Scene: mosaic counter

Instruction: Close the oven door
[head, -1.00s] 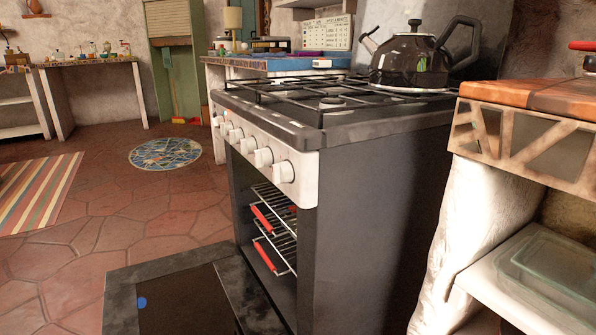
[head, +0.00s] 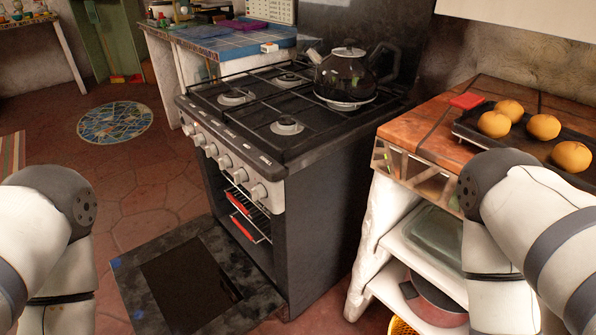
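The oven (head: 325,215) stands in the middle of the head view, with a dark side, a light knob panel and a black stove top. Its door (head: 245,314) is fully lowered and lies flat just above the floor in front. Wire racks with red handles (head: 240,203) show inside the open cavity. My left arm enters at the left edge and my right arm at the right edge. Both arms bend down out of the picture, so neither gripper is visible.
A dark kettle (head: 343,75) sits on the stove top. The counter (head: 408,127) at right bears a tray (head: 465,133) with several orange-yellow round items. Below it, a shelf holds a glass dish (head: 436,235). Tiled floor (head: 130,195) is clear left of the oven.

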